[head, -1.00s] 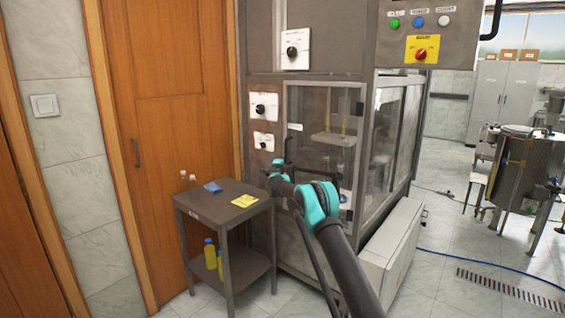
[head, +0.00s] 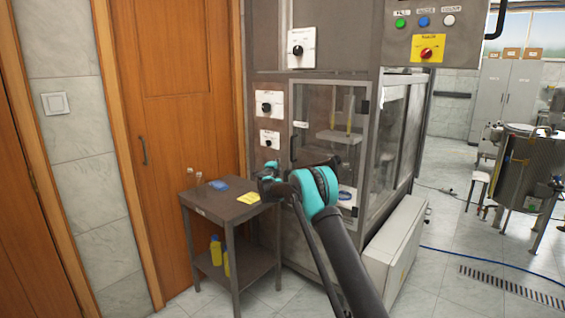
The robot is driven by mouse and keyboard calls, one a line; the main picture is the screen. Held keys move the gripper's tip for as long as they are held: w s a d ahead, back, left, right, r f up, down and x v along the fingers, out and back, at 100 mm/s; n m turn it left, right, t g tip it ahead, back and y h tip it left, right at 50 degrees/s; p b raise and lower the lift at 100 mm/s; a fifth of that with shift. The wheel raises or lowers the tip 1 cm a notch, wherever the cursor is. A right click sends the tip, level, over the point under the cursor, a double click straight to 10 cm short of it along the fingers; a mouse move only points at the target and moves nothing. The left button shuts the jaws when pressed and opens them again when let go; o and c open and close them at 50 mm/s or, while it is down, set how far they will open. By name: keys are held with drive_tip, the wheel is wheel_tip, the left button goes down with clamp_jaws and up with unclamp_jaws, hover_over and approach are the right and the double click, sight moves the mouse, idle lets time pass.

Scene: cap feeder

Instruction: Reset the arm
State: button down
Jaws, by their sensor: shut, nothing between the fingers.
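My arm (head: 340,250) rises from the bottom edge to a teal joint (head: 318,190) and then bends left. My gripper (head: 266,187) is at its far end, small and dark, in front of the cabinet and by the right edge of the small table's top. The gripper is shut, with nothing seen in it. Its fingertips are too small to make out clearly, and the wrist partly hides them.
The small metal table (head: 215,208) carries a blue item (head: 219,185), yellow pads (head: 248,197) and two small bottles; yellow bottles (head: 216,250) stand on its lower shelf. The cap feeder cabinet (head: 330,110) has a glass door. A grey box (head: 395,255) stands right of my arm. Open floor lies further right.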

drive_tip(key=s+r+n+y, duration=0.5)
drive_tip(key=s+r+n, duration=0.1)
drive_tip(key=s+r, duration=0.35)
drive_tip(key=s+d+r+n+g+y, duration=0.1)
drive_tip(key=s+d+n+y, duration=0.1)
drive_tip(key=s+n, duration=0.3)
drive_tip(key=s+d+n+g+y, duration=0.1)
drive_tip(key=s+d+n+y, duration=0.15)
drive_tip(key=s, duration=0.45)
drive_tip(key=s+d+f+n+g+h, duration=0.2)
drive_tip(key=s+d+f, duration=0.6)
drive_tip(key=s, duration=1)
drive_tip(key=s+d+f+n+g+h, duration=0.2)
drive_tip(key=s+d+f+g, duration=0.3)
drive_tip(key=s, duration=1.2)
drive_tip(key=s+d+f+n+g+h, duration=0.2)
drive_tip(key=s+d+f, duration=0.9)
drive_tip(key=s, duration=0.7)
drive_tip(key=f+g+h, duration=0.1)
drive_tip(key=f+g, duration=0.1)
drive_tip(key=shift+s+d+g, duration=0.15)
drive_tip(key=shift+s+g, duration=0.15)
drive_tip(key=shift+s, duration=0.05)
drive_tip(key=shift+r, duration=0.1)
